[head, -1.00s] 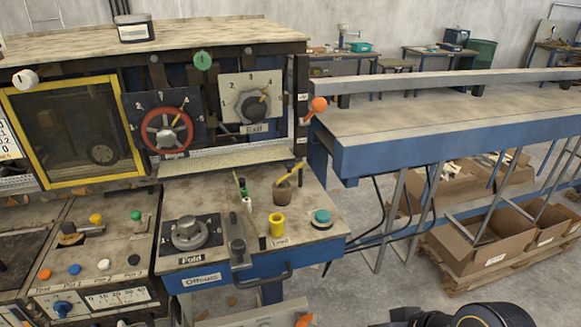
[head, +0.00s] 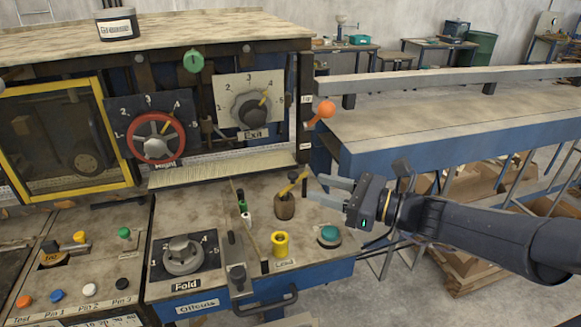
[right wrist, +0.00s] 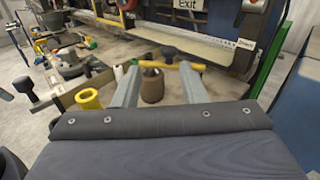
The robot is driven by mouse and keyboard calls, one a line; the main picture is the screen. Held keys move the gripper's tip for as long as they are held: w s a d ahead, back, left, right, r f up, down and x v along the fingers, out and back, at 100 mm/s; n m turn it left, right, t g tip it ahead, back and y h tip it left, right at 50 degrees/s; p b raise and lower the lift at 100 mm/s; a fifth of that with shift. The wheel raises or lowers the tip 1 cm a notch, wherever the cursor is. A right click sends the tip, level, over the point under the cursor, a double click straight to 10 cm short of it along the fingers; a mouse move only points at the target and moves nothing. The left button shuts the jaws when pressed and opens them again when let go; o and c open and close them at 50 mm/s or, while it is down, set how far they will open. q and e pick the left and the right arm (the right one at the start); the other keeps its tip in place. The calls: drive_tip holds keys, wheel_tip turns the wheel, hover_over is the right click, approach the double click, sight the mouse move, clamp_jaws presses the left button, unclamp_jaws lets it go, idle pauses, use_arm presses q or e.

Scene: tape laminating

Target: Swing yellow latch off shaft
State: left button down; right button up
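The yellow latch (head: 294,184) is a short bar slanting above a brown pot-like part (head: 284,210) on the worktop of the machine. In the right wrist view the latch (right wrist: 158,64) lies crosswise just beyond my fingertips, above the brown part (right wrist: 152,88). A dark knob stands by it; which piece is the shaft I cannot tell for sure. My right gripper (head: 314,188) comes in from the right, open and empty, its fingers pointing at the latch from close by. It also shows in the right wrist view (right wrist: 158,76); contact is not clear. My left gripper is out of view.
A yellow cylinder (head: 280,245), a teal button (head: 329,235) and a grey fold dial (head: 183,255) are on the same worktop. An orange ball handle (head: 326,108) sticks out at the right post. A blue-edged bench (head: 370,157) stands behind my right arm.

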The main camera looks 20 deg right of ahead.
sight(293, 173)
drive_tip(key=shift+w+d+r+m+t, duration=0.1)
drive_tip(key=shift+w+d+m+t, duration=0.2)
drive_tip(key=shift+w+m, duration=0.25)
drive_tip(key=shift+w+a, duration=0.3)
drive_tip(key=p+x, duration=0.1)
drive_tip(key=x, duration=0.6)
drive_tip(key=shift+s, duration=0.1)
drive_tip(key=shift+c, duration=0.5)
clamp_jaws()
